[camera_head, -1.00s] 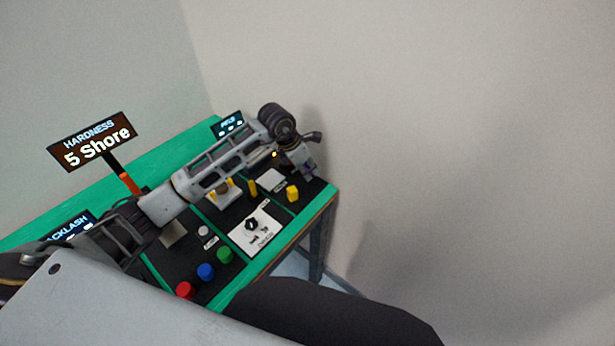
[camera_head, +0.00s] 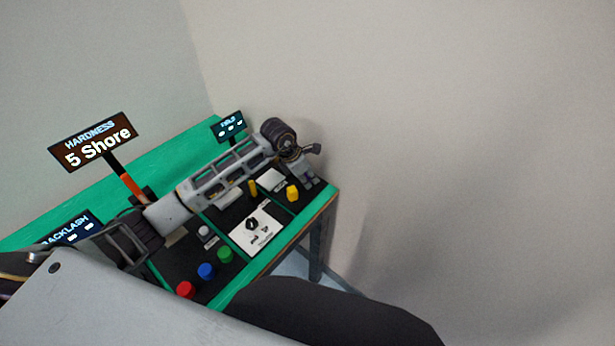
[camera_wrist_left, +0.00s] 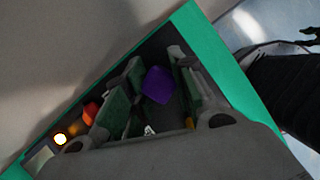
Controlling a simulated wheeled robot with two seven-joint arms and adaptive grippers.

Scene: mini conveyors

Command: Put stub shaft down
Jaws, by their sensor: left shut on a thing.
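My left gripper (camera_head: 309,172) is over the far right end of the green-edged bench, close to its dark top. In the left wrist view, a purple block-like piece, which I take to be the stub shaft (camera_wrist_left: 158,85), sits between the fingers of my left gripper (camera_wrist_left: 152,92). The gripper is shut on it. The fingers hide its sides, and I cannot tell whether it touches the bench. In the head view the gripper mostly hides the piece. My right gripper is not seen.
The bench (camera_head: 316,215) carries a yellow part (camera_head: 292,193), a white dial panel (camera_head: 258,230), and red (camera_head: 185,289), blue (camera_head: 206,271) and green (camera_head: 225,254) buttons. A hardness sign (camera_head: 95,142) stands at the left. Walls rise behind and to the right.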

